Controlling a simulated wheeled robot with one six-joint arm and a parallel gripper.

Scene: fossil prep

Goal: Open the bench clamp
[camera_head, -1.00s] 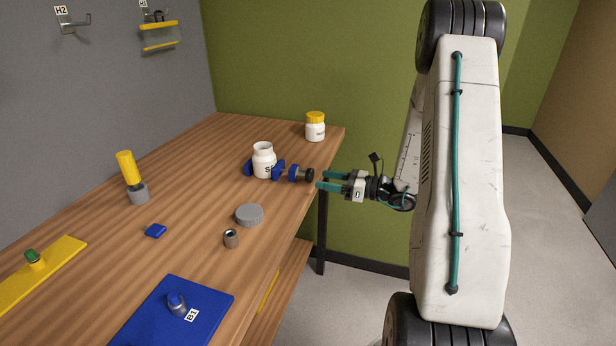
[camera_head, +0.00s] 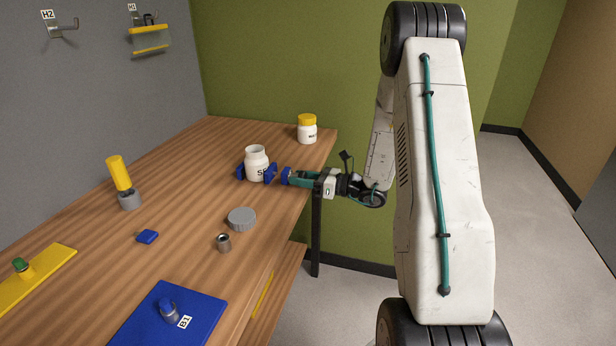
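The bench clamp (camera_head: 270,174) is blue and stands on the wooden bench near its right edge. Its blue jaws sit on both sides of an open white jar (camera_head: 255,158) with partly hidden lettering. The clamp's dark knob end, on the right, is mostly hidden by my gripper (camera_head: 299,179). My gripper reaches in from the right, its teal fingers at the knob. Whether the fingers are closed on the knob or only around it cannot be told.
A yellow-lidded white jar (camera_head: 307,130) stands behind. A grey lid (camera_head: 242,219), a small metal cup (camera_head: 224,243), a blue block (camera_head: 148,237) and a yellow-handled tool (camera_head: 119,175) are on the bench (camera_head: 190,190). A blue mat (camera_head: 205,300) lies in front.

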